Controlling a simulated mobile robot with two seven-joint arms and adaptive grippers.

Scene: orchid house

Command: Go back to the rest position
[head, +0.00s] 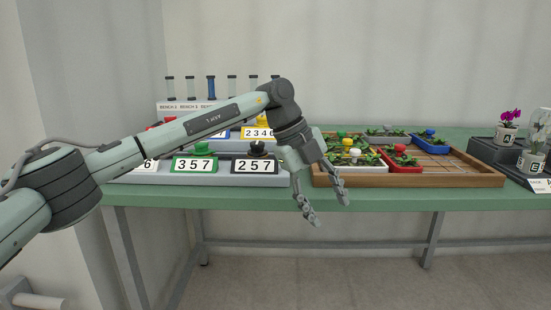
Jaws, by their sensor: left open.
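My left arm comes in from the left and reaches across the front of the green bench (400,199). My left gripper (328,211) hangs at the bench's front edge with its two fingers pointing down. Its fingers are apart and nothing shows between them. It is in front of the gap between the numbered stand and the wooden tray, and appears apart from both. My right gripper is not in view.
A stepped stand (225,180) with number cards and coloured knobs is behind my left arm. A wooden tray (440,182) holds several planted coloured trays. Black steps (485,150) with potted orchids (506,136) stand at the right. Tubes (211,88) line the back left.

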